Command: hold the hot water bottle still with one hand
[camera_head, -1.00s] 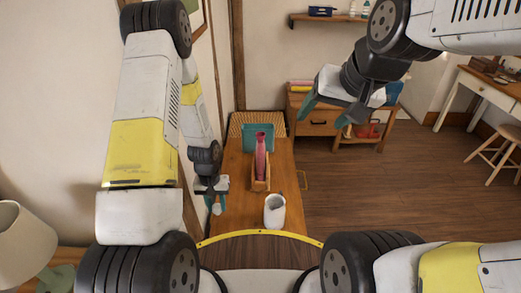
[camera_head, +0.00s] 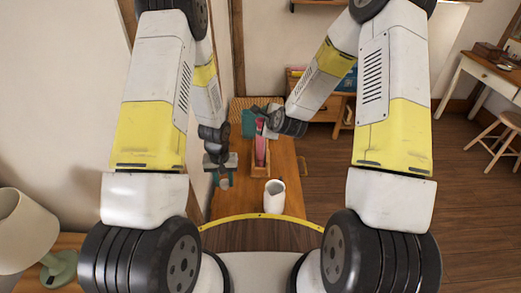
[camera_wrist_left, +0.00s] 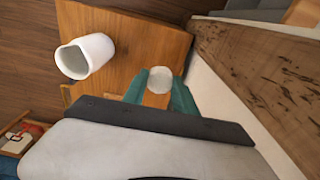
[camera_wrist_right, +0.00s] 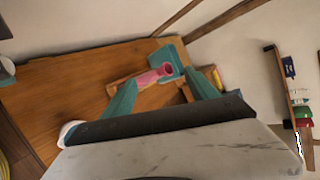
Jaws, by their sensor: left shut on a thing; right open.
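The pink hot water bottle (camera_head: 260,149) stands in a wooden holder (camera_head: 261,170) on the wooden table. Its open-looking round mouth shows in the right wrist view (camera_wrist_right: 165,69). My right gripper (camera_wrist_right: 160,80) is open, with the bottle's neck in view between its fingers; I cannot tell whether they touch it. In the head view the right gripper (camera_head: 264,118) is at the bottle's upper end, partly hidden by my wrist. My left gripper (camera_head: 222,178) is shut on a small round pale thing (camera_wrist_left: 159,79), left of the bottle and apart from it.
A white jug (camera_head: 274,196) stands on the table (camera_head: 232,202) in front of the holder. The wall is close on the left. A lamp (camera_head: 22,228) stands at the lower left.

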